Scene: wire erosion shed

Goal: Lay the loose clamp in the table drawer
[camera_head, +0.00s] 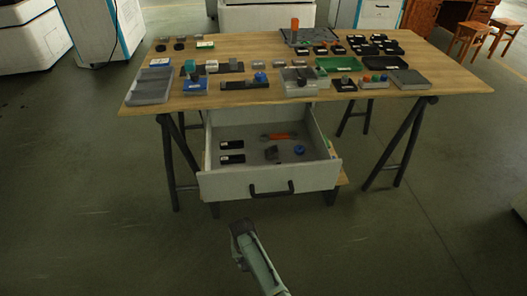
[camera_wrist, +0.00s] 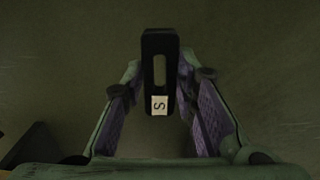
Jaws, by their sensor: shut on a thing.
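The loose clamp (camera_wrist: 160,42) is a black bar with a long slot and a white tag marked S. My gripper (camera_wrist: 160,88) is shut on it, with a finger on each side; the clamp sticks out past the fingertips. In the head view my gripper (camera_head: 241,229) is low in front of the table drawer, with the dark clamp (camera_head: 240,227) at its end. The table drawer (camera_head: 212,185) is pulled open. In it, two black tagged pieces (camera_head: 231,152) lie at the left, with an orange-handled tool (camera_head: 279,136), a dark grey piece (camera_head: 271,153) and a blue round piece (camera_head: 299,149).
The drawer front has a black handle (camera_head: 272,189). The wooden table (camera_head: 240,47) above is crowded with trays, blocks and small parts. Its dark trestle legs (camera_head: 168,160) stand on both sides. Open floor lies around my gripper. The drawer's front middle looks bare.

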